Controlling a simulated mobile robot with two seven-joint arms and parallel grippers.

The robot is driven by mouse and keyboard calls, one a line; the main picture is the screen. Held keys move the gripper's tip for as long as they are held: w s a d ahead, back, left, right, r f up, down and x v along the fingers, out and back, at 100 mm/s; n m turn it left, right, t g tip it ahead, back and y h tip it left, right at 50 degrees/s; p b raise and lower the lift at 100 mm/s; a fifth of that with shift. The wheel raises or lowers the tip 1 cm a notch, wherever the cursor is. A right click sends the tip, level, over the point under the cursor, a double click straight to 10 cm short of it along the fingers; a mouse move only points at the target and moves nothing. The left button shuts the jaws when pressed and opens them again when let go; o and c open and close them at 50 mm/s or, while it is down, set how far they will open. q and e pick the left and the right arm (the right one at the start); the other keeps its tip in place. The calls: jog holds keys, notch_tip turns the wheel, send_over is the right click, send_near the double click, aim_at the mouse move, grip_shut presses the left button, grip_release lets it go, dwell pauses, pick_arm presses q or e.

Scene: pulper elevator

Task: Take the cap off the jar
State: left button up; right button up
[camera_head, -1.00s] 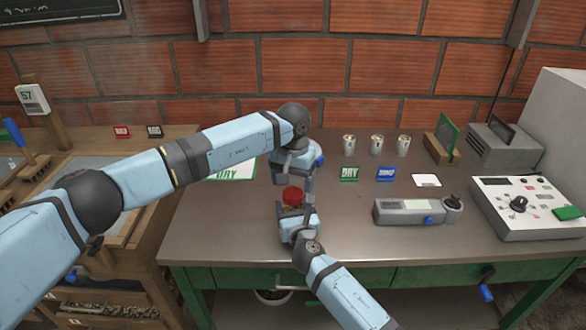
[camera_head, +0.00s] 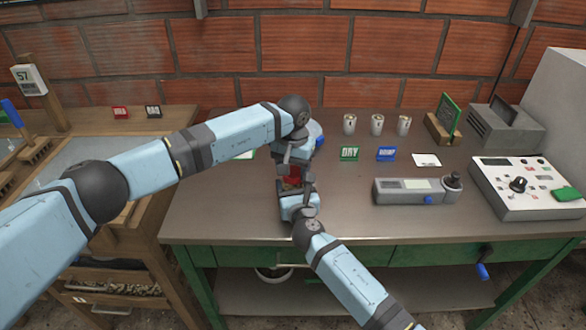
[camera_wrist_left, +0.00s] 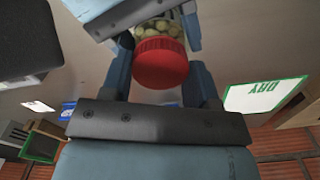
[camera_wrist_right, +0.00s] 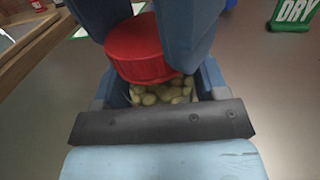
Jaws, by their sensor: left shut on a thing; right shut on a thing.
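The jar (camera_wrist_right: 160,95) is clear, holds pale beans and stands low between the fingers of my right gripper (camera_head: 297,192), which is shut on its body. Its red cap (camera_wrist_right: 140,48) sits on the jar's mouth with no gap that I can see. My left gripper (camera_head: 292,168) reaches down from behind and is shut on the cap, one finger on each side. In the left wrist view the cap (camera_wrist_left: 160,62) lies between the left fingertips, with beans behind it. In the head view the grippers hide most of the jar.
On the grey table (camera_head: 240,215), a green DRY sign (camera_head: 349,153), a blue sign (camera_head: 386,154) and several small cups (camera_head: 377,124) stand behind and to the right. A grey meter (camera_head: 410,190) and a control box (camera_head: 525,195) lie further right. The table's front is clear.

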pick_arm(q)
jog(key=n, duration=0.3)
jog(key=shift+n, duration=0.4)
jog(key=n, duration=1)
jog(key=shift+r, duration=0.1)
jog(key=n, duration=0.8)
jog(key=shift+n, duration=0.4)
jog(key=n, duration=1.2)
jog(key=shift+n, duration=0.3)
jog(key=n, duration=1.2)
jog(key=shift+n, duration=0.3)
jog(key=n, duration=0.6)
jog(key=shift+r, duration=0.3)
